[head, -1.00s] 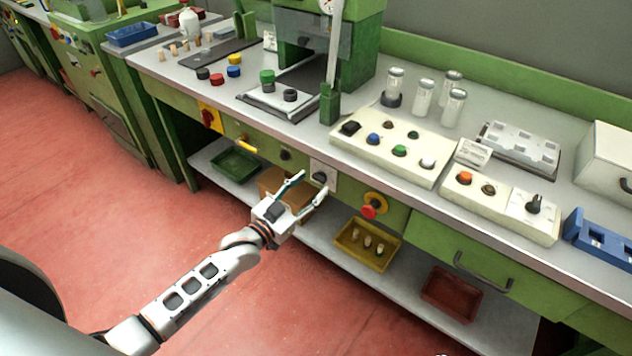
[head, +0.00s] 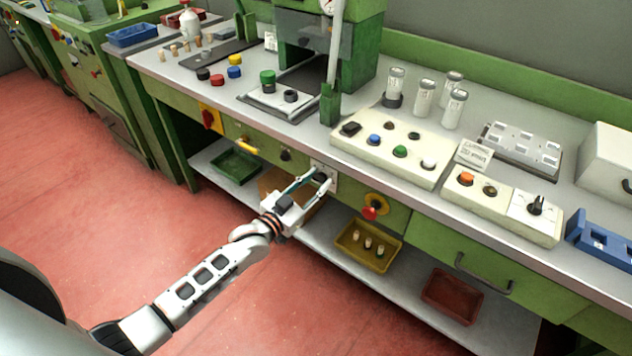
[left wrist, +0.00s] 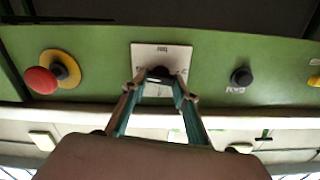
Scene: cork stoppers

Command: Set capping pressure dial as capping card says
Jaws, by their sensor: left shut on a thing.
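The capping pressure dial is a dark knob (left wrist: 160,71) on a white square plate (left wrist: 152,53), set in the green front panel below the bench top. The plate also shows in the head view (head: 331,171). My left gripper (head: 318,180) reaches it from the front. In the left wrist view its two fingertips (left wrist: 158,79) close on either side of the knob. The fingers hide part of the scale, and the pointer's setting cannot be read. A small white card (head: 475,154) with printed lines stands on the bench by the control boxes. My right gripper is out of view.
A red emergency button on yellow (head: 371,211) sits right of the dial, and a black knob (left wrist: 241,76) on its other side. A shelf below holds a yellow tray (head: 352,257) and a red tray (head: 452,296). A button box (head: 380,165) stands above.

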